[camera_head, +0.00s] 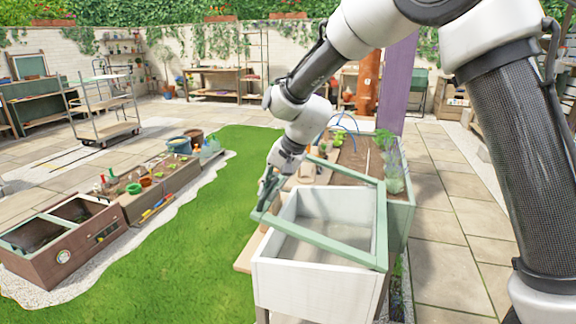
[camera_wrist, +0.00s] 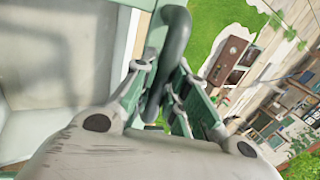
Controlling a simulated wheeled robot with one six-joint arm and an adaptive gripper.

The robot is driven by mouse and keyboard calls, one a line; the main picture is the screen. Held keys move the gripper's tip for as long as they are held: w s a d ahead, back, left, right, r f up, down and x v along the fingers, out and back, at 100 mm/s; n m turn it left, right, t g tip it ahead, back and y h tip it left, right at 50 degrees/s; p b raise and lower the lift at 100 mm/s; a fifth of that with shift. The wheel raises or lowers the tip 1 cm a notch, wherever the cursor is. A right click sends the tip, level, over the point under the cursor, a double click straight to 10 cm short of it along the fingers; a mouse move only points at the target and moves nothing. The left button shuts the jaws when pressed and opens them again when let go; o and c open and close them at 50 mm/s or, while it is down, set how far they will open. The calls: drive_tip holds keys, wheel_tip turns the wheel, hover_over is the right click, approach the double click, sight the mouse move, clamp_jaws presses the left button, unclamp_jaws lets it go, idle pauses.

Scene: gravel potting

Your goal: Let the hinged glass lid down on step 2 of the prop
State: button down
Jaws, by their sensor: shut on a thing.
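The hinged glass lid (camera_head: 325,241) has a pale green frame and sits tilted over a white box (camera_head: 320,292), the cold frame. Its far right corner stands up higher than the box rim. My gripper (camera_head: 268,190) is at the lid's left side, shut on a part of it. In the wrist view my gripper (camera_wrist: 165,92) closes around a dark green rounded bar, the lid's handle (camera_wrist: 174,45). The pale inside of the box shows at the left of the wrist view. The prop and its steps cannot be made out in either view.
A planter bed (camera_head: 350,160) with plants stands behind the box, beside a purple post (camera_head: 397,85). Green lawn (camera_head: 190,260) lies to the left. Low wooden planters (camera_head: 160,185) line its far edge. Paving (camera_head: 445,240) is clear on the right.

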drive_tip(key=shift+h, duration=0.6)
drive_tip(key=x, duration=0.6)
drive_tip(key=shift+f, duration=0.2)
drive_tip(key=shift+x, duration=0.85)
drive_tip(key=shift+s, duration=0.1)
drive_tip(key=c, duration=1.4)
unclamp_jaws()
drive_tip(key=v, duration=1.2)
drive_tip(key=shift+d, duration=0.1)
